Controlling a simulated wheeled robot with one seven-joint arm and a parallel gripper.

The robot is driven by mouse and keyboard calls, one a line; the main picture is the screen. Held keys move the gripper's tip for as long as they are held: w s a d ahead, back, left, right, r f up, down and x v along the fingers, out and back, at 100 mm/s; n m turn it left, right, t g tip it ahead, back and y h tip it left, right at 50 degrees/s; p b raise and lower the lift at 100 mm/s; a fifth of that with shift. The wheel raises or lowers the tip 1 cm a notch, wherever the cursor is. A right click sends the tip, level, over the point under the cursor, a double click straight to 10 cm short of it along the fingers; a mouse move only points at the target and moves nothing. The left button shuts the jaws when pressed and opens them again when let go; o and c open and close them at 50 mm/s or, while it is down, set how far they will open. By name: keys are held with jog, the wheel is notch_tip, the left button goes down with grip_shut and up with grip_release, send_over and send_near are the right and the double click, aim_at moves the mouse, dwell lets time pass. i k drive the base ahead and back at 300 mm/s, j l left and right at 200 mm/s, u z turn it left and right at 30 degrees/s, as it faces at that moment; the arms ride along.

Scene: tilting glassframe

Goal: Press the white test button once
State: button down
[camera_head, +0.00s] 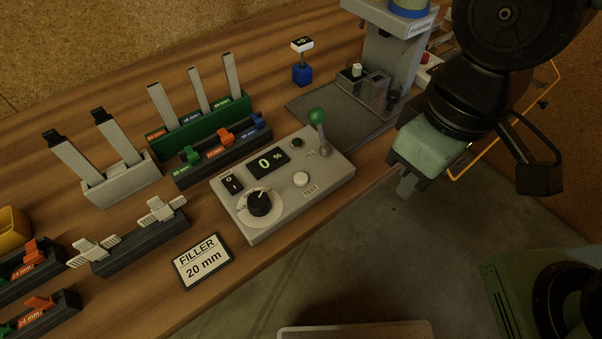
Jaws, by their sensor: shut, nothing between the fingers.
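The white test button (301,179) is a small round button on the top of a grey control box (333,179), with the label TEST beside it. The box also carries a black dial (259,203), a display (268,163) reading 0 %, a black switch (231,185) and a lever with a green knob (317,116). My gripper (404,192) is shut and empty. It appears to the right of the box in the picture, apart from the button, with its fingers pointing down. Nothing hides the button.
A sign (202,261) reading FILLER 20 mm lies in front of the box. Racks with coloured clips (218,152) and a green holder (205,125) stand behind it to the left. A grey machine (387,50) stands at the back right. The wooden bench (255,275) ends along its front edge.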

aim_at(300, 179)
jog(key=k+j+u, duration=0.1)
jog(key=j, duration=0.45)
jog(key=k+j+u, duration=0.15)
jog(key=j, duration=0.4)
jog(key=k+j+u, duration=0.1)
jog(key=j, duration=0.45)
jog(key=k+j+u, duration=0.1)
jog(key=j, duration=0.5)
